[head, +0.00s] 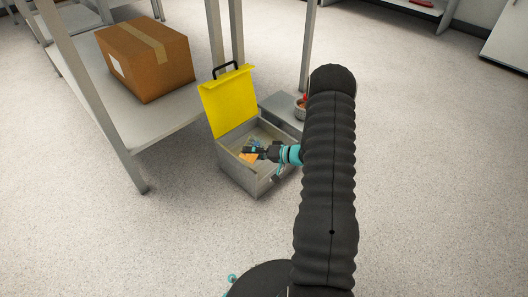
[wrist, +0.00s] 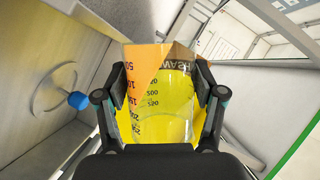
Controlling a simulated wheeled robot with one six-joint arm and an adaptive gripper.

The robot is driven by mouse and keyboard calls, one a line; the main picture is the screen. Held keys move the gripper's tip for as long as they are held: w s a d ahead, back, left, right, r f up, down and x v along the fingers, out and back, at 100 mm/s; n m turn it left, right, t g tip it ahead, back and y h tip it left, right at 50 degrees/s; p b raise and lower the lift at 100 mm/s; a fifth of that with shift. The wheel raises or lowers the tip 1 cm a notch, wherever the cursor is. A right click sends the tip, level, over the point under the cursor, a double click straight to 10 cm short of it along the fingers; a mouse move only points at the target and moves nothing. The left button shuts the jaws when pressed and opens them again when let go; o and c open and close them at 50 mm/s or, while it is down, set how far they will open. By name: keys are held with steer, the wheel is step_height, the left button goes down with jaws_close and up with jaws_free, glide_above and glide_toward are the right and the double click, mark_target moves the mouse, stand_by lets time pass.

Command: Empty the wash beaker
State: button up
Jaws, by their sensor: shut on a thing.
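The wash beaker (wrist: 150,105) is a clear vessel with dark graduation marks and partly readable "WASH" lettering. It looks orange near the top and yellow lower down; I cannot tell how much of that is liquid and how much is seen through it. My gripper (wrist: 161,95) is shut on the beaker, one finger on each side. In the head view my gripper (head: 256,152) is over the open grey box, with a small orange patch (head: 248,158) at its tip. The beaker's base is hidden by my gripper body.
The grey box (head: 254,186) stands on the floor with its yellow lid (head: 229,102) raised. A small red-topped pot (head: 300,112) is on a low grey surface behind it. A cardboard box (head: 147,62) sits on a shelf to the left. Floor in front is clear.

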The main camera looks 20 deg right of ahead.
steer(key=shift+d+f+m+y+b, duration=0.1)
steer(key=shift+f+m+y+b, duration=0.4)
steer(key=shift+m, duration=0.5)
stand_by(0.8)
steer(key=shift+w+d+r+m+y+p, duration=0.4)
steer(key=shift+d+r+m+p, duration=0.2)
steer(key=shift+r+m+p, duration=0.1)
stand_by(0.7)
steer(key=shift+w+d+r+m+y+p, duration=0.1)
steer(key=shift+d+r+m+y+p, duration=0.1)
steer(key=shift+r+m+p, duration=0.25)
steer(key=shift+w+d+r+m+y+p, duration=0.15)
steer(key=shift+m+y+p, duration=0.1)
steer(key=shift+m, duration=0.4)
stand_by(1.2)
